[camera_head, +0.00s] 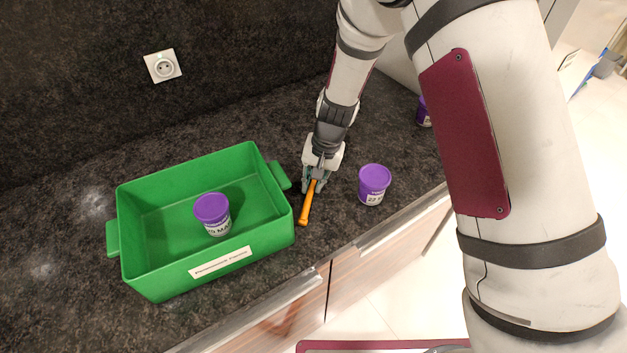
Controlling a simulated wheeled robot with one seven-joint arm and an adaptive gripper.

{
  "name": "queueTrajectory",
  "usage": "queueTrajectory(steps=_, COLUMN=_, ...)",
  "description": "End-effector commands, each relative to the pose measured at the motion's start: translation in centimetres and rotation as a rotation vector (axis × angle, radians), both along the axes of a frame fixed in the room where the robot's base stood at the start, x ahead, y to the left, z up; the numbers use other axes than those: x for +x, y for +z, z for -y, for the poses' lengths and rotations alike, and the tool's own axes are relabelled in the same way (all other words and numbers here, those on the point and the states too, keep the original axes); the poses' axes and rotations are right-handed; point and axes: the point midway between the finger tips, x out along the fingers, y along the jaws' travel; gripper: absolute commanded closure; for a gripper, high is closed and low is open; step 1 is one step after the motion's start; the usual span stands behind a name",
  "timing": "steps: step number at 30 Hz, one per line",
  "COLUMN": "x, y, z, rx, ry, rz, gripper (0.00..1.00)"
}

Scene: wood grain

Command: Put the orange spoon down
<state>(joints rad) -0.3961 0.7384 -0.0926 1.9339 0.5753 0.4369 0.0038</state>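The orange spoon (307,204) shows as an orange handle at the right side of the green box, over the dark countertop (345,228). My gripper (314,184) is at the upper end of the handle, with its fingers on both sides of it, and appears shut on it. The spoon's far end is hidden by the gripper. I cannot tell whether the spoon touches the countertop.
A green box (135,262) with a purple-lidded tub (212,214) inside stands left of my gripper. Another purple tub (374,184) stands close on the right, and a third (423,112) is further back, partly hidden by my arm. The counter's front edge is near.

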Motion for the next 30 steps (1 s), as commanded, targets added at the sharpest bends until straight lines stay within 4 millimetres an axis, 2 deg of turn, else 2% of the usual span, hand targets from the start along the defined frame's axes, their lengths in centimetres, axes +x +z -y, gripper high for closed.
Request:
queueTrajectory(steps=11, x=0.0, y=0.1, z=0.0, rx=0.0, ry=0.0, rz=-0.001, gripper=0.66)
queueTrajectory(steps=16, x=0.0, y=1.2, z=0.2, rx=0.001, ry=0.001, rz=0.001, gripper=0.66)
queueTrajectory(steps=30, x=-0.3, y=9.9, z=1.8, rx=0.001, ry=0.001, rz=0.004, gripper=0.66)
